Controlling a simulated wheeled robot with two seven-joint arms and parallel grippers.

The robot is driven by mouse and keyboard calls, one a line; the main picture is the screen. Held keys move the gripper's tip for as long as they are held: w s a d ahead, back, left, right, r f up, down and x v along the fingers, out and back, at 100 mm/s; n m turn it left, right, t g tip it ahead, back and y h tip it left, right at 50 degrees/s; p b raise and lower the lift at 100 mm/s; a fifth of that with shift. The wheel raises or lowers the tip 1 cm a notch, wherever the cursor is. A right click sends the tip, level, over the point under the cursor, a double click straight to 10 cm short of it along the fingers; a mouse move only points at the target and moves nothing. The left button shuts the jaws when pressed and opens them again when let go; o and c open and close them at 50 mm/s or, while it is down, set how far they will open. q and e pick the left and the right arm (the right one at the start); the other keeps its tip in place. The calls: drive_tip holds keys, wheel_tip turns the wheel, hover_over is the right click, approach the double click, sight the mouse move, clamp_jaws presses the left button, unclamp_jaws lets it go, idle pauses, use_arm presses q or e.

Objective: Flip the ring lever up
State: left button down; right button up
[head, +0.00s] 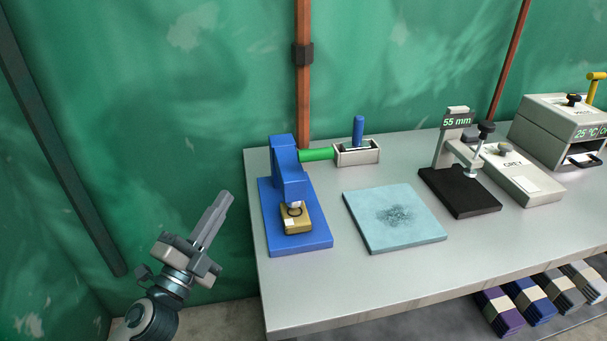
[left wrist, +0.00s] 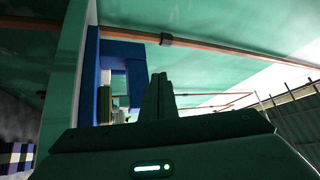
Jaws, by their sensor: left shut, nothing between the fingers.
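A blue press (head: 287,170) stands at the left end of the grey table. Below its head is a tan block (head: 297,224) with a small dark ring (head: 294,211) on top; I cannot tell whether this ring is the lever. My left gripper (head: 227,197) is shut and empty, in the air left of the table edge and apart from the press. In the left wrist view the closed fingers (left wrist: 159,80) point up past the blue press (left wrist: 134,65), which shows to their left. The ring cannot be made out there. My right gripper is out of view.
A pale blue slab (head: 394,217) lies right of the press. A gauge on a black base (head: 460,192) stands further right. The front of the table (head: 345,284) is clear.

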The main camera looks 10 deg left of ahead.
sight(308, 153)
use_arm(q)
drive_tip(key=s+d+r+m+g+h, duration=0.1)
drive_tip(key=d+m+g+h, duration=0.7)
drive_tip(key=m, duration=1.1)
drive_tip(key=shift+s+d+r+g+h, duration=0.3)
drive_tip(key=shift+g+h, duration=0.6)
drive_tip(key=shift+h, duration=1)
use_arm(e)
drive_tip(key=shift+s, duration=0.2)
use_arm(q)
drive_tip(key=shift+w, duration=0.1)
